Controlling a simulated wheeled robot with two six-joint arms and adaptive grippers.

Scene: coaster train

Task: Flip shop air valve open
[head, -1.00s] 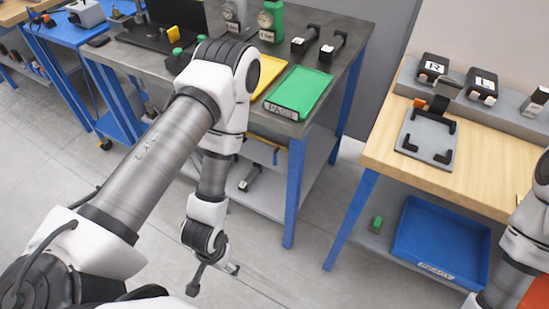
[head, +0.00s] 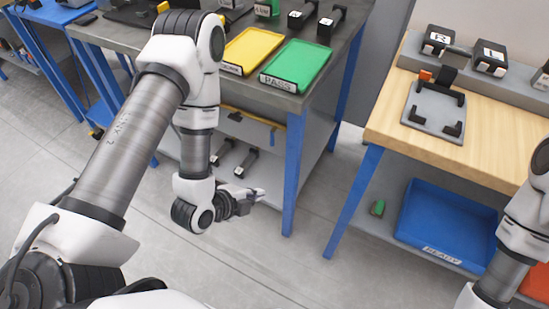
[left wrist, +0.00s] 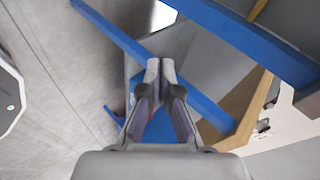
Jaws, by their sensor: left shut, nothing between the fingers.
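I cannot make out a shop air valve with certainty in either view. My left gripper (head: 252,195) hangs beside the grey bench, left of its blue front leg and well below its top. It is shut and empty, and it points to the right. Its two fingers (left wrist: 160,70) also show pressed together in the left wrist view, with nothing between them. My right arm comes in at the right edge of the head view, but its gripper is out of the picture.
The grey bench (head: 345,60) carries a yellow tray (head: 252,50) and a green PASS tray (head: 297,65). A wooden bench (head: 490,165) stands at right, with a blue READY bin (head: 450,220) on its lower shelf. Open floor (head: 280,270) lies between and in front of them.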

